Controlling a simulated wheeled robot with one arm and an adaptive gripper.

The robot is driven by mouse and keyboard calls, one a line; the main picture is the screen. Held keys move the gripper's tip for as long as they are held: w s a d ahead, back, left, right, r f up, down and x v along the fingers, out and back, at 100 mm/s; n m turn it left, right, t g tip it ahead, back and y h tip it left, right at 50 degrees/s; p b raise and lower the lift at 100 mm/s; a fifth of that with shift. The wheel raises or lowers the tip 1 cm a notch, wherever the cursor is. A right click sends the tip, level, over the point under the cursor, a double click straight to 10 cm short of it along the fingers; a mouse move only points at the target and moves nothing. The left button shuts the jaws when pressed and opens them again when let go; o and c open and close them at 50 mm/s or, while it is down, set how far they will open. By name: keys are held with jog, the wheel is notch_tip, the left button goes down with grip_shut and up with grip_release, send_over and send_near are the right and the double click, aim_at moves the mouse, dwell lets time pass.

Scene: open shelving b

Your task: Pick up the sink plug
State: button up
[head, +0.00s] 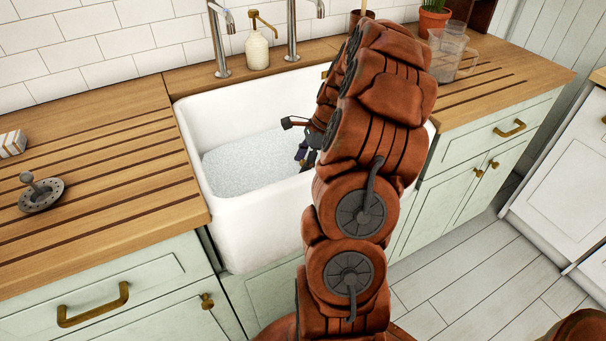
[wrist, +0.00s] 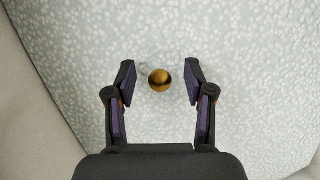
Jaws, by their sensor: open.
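A round brass-coloured object (wrist: 160,80), seen from above, shows against the speckled sink bottom in the wrist view; it looks like the knob of a plug. My gripper (head: 296,138) is open inside the white sink. In the wrist view its fingertips are on either side of the brass knob, with gaps on both sides. I cannot tell how far the knob is below them. In the head view my arm hides the knob. A grey perforated metal disc with an upright knob (head: 41,191), like a sink strainer plug, lies on the left wooden counter.
The white sink (head: 255,222) has tall walls around my gripper. Metal taps (head: 217,45) and a soap dispenser (head: 257,50) stand behind it. A sponge-like block (head: 12,143) lies on the left counter. A clear jug (head: 447,55) and potted plant (head: 433,18) stand right.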

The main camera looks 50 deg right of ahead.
grip_shut()
dwell(0.4)
